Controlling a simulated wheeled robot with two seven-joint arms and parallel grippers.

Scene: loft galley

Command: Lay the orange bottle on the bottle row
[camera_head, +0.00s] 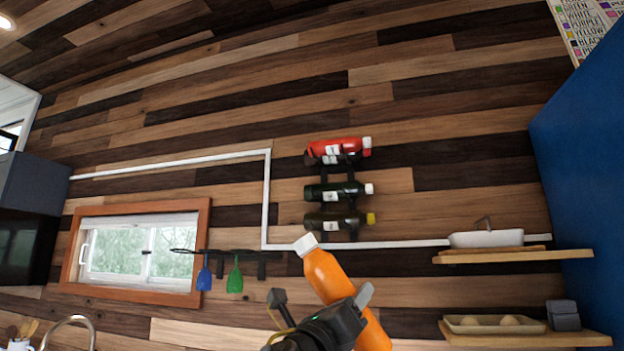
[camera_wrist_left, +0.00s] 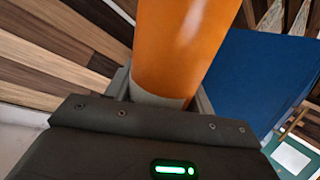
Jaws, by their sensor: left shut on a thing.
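The orange bottle (camera_head: 326,272) with a white cap is tilted, cap end up and to the left. My left gripper (camera_head: 321,298) is shut on it, and the gripper hides part of its body. In the left wrist view the orange bottle (camera_wrist_left: 182,45) stands between the fingers. The bottle row (camera_head: 353,235) is a dark rack on the wood wall, above the orange bottle in the picture. It bears a red bottle (camera_head: 338,147), a dark bottle with a white cap (camera_head: 345,191) and a dark bottle with a yellow cap (camera_head: 345,220). The orange bottle is apart from the rack. My right gripper is out of view.
A white pipe (camera_head: 266,200) runs left of and below the rack. A rail with a blue utensil (camera_head: 204,279) and a green utensil (camera_head: 235,280) hangs at left. Wooden shelves (camera_head: 510,256) and a blue panel (camera_head: 590,170) stand at right.

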